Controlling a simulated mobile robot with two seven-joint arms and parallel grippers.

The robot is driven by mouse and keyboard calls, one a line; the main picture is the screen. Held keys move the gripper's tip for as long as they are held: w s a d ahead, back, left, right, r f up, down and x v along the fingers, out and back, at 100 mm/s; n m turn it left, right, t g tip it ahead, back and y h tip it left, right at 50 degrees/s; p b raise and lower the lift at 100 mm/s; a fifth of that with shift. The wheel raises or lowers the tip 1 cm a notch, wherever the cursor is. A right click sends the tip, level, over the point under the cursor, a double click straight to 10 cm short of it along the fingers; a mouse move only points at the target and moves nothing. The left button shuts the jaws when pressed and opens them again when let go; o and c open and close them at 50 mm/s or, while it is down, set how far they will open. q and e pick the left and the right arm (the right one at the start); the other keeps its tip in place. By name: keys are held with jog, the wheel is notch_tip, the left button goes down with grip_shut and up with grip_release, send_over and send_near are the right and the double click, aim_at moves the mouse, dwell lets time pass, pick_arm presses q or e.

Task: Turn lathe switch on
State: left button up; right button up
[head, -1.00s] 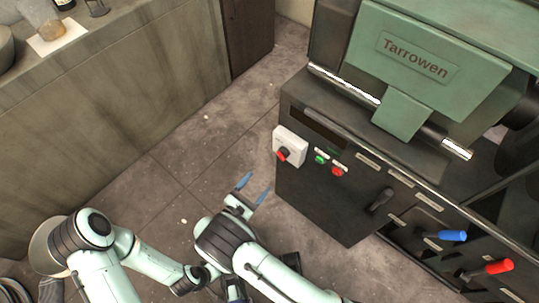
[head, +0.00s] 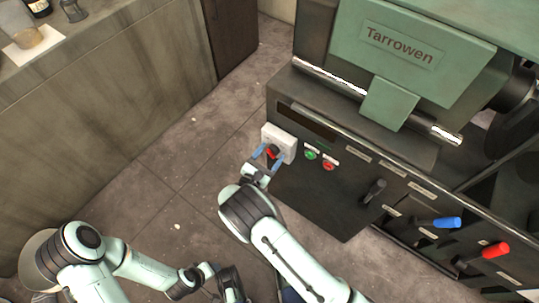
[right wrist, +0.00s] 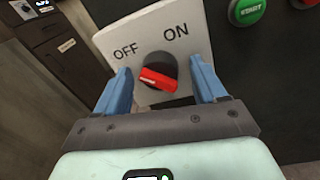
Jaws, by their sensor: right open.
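The lathe switch is a white box (head: 288,139) on the front left of the lathe panel, with a black round knob and a red handle (head: 271,153). In the right wrist view the box (right wrist: 192,35) reads OFF at upper left and ON at upper right. The red handle (right wrist: 157,79) lies nearly crosswise, its white mark at the left end. My right gripper (head: 267,161) is open, its blue fingers on either side of the knob with gaps to it, also in the right wrist view (right wrist: 163,88). My left gripper (head: 230,284) is low in the head view, its fingers unclear.
A green button (head: 311,154) and a red button (head: 328,166) sit right of the switch. A black lever (head: 374,191), a blue-handled lever (head: 447,223) and a red-handled lever (head: 495,250) are farther right. A stone-like counter (head: 100,95) stands left, with open floor between.

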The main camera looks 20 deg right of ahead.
jog(key=c, duration=1)
pick_arm(q)
jog(key=shift+w, duration=0.1)
pick_arm(e)
jog(key=shift+m, duration=0.3)
pick_arm(q)
jog(key=shift+t, duration=0.5)
jog(key=shift+w+a+f+b, duration=0.45)
jog(key=shift+w+f+b, duration=0.1)
jog(key=shift+w, duration=0.25)
jog(key=shift+w+a+f+b, duration=0.45)
jog(key=shift+w+f+b, duration=0.1)
jog(key=shift+w, duration=0.25)
pick_arm(e)
jog(key=shift+a+f+m+h, duration=0.1)
jog(key=shift+m+h, duration=0.15)
jog(key=shift+m, duration=2.75)
jog(key=shift+d+f+m+h, duration=0.1)
jog(key=shift+f+m+h, duration=0.1)
jog(key=shift+m, duration=2.8)
jog(key=shift+a+f+m+h, duration=0.1)
jog(key=shift+m+h, duration=0.15)
jog(key=shift+m, duration=2.75)
